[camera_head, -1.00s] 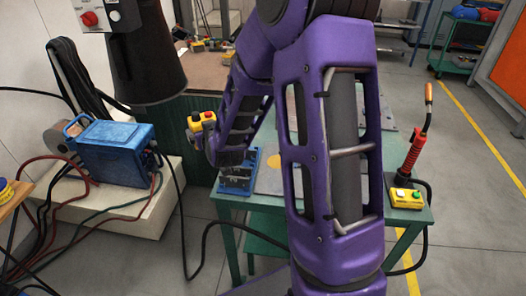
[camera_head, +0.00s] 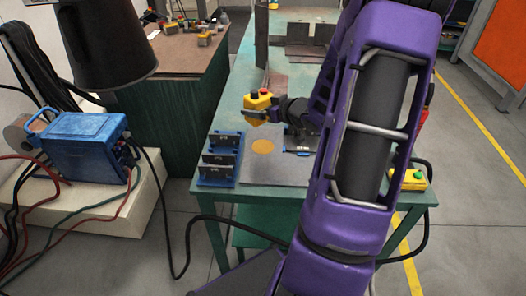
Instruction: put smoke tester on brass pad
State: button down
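The smoke tester (camera_head: 259,102) appears to be the small yellow box with a red knob and a dark knob on top. My gripper (camera_head: 256,113) comes in from the right and is shut on this box, holding it roughly upright. The brass pad (camera_head: 262,146) is a flat yellow-gold disc on a grey plate (camera_head: 285,172) at the near end of the green table. In the picture the box is just above and slightly left of the pad, apart from it. Its exact height is hard to judge. My purple arm hides much of the table's right side.
A blue rack with dark plates (camera_head: 220,160) stands left of the pad. A dark item with a blue edge (camera_head: 300,140) lies right of it. A yellow button box (camera_head: 409,181) sits at the right corner. Metal blocks (camera_head: 306,40) are farther back. The pad's top is clear.

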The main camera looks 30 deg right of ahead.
jog(key=f, duration=0.2)
jog(key=f+b, duration=0.1)
jog(key=f, duration=0.1)
jog(key=f+b, duration=0.1)
jog(key=f, duration=0.1)
jog(key=shift+s+d+f, duration=0.1)
jog(key=shift+s+d, duration=0.25)
jog(key=shift+f+b, duration=0.45)
jog(key=shift+f, duration=1.6)
jog(key=shift+f, duration=0.15)
jog(key=shift+f, duration=0.15)
grip_release()
jog(key=shift+s+r, duration=0.25)
jog(key=shift+r, duration=0.1)
jog(key=p+v, duration=0.2)
jog(key=v, duration=0.9)
jog(key=shift+s+d, duration=0.15)
jog(key=shift+s, duration=0.1)
jog(key=shift+w, duration=0.1)
